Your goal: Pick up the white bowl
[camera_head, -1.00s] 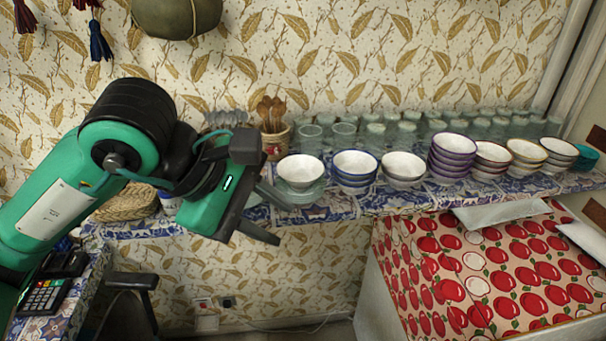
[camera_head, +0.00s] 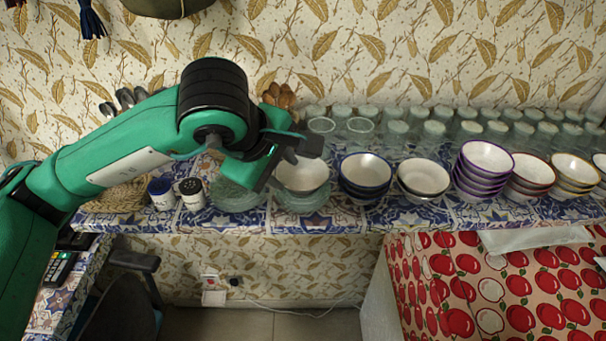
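The white bowl (camera_head: 306,178) sits on a stack of glass dishes (camera_head: 303,201) on the shelf, left of the blue-rimmed bowls. My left gripper (camera_head: 286,163) is over the bowl's left and back side, with its two fingers apart. The gripper hides part of the bowl's rim. I cannot tell whether a finger touches the bowl. My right gripper is not in view.
Blue-rimmed (camera_head: 365,171), dark-rimmed (camera_head: 424,178) and purple (camera_head: 484,172) bowls stand in a row to the right. Rows of glasses (camera_head: 397,133) stand behind. More glass dishes (camera_head: 236,196) and a dark blue cup (camera_head: 161,193) are left.

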